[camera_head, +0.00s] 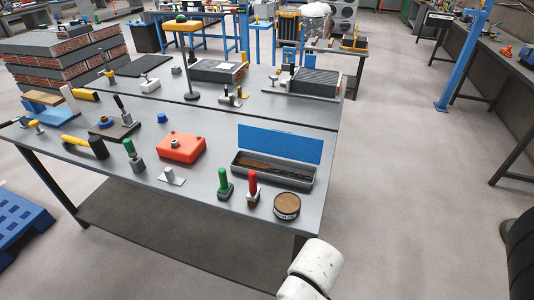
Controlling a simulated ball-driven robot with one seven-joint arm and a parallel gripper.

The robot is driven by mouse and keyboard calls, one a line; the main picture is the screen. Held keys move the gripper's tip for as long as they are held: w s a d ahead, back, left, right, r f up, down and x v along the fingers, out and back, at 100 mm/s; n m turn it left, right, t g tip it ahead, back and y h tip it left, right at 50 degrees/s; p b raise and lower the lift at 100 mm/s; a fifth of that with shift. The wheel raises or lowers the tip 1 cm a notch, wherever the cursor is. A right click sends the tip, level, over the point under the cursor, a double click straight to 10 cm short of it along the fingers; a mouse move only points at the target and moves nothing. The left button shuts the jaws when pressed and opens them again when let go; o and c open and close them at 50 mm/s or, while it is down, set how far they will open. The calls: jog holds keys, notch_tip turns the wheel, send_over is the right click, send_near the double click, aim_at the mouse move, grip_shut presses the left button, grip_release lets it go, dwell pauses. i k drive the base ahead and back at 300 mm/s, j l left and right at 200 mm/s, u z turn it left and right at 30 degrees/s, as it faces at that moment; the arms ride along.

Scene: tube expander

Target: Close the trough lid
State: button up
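The trough (277,177) is a long grey open box near the right front part of the grey workbench. A brown, rod-like thing lies inside it; its details are too small to tell. The blue lid (280,143) stands raised along the trough's far side, so the trough is open. My gripper is not in view. A white rounded part at the bottom centre-right looks like a link of my arm, in front of the bench edge and apart from the trough.
Close to the trough's front stand a green-handled tool (225,184), a red-handled tool (252,187) and a round brown-topped tin (287,206). An orange-red box (181,148) sits to the left. The floor (400,190) right of the bench is clear.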

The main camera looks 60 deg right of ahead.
aim_at(291, 146)
jog(key=l+u, duration=0.2)
jog(key=u, duration=0.2)
jog(key=l+u, duration=0.25)
jog(key=u, duration=0.2)
jog(key=l+u, duration=0.2)
jog(key=u, duration=0.2)
jog(key=k+l+u, duration=0.15)
jog(key=l+u, duration=0.3)
jog(key=k+l+u, duration=0.2)
jog(key=u, duration=0.25)
jog(key=k+l+u, duration=0.25)
jog(key=u, duration=0.2)
jog(key=k+l+u, duration=0.15)
jog(key=u, duration=0.25)
jog(key=k+l+u, duration=0.1)
jog(key=k+u, duration=0.25)
jog(key=k, duration=1)
jog(key=k+l+z, duration=0.15)
jog(key=k+z, duration=0.3)
jog(key=k+l+z, duration=0.4)
jog(key=k, duration=0.2)
jog(key=k+l+z, duration=0.45)
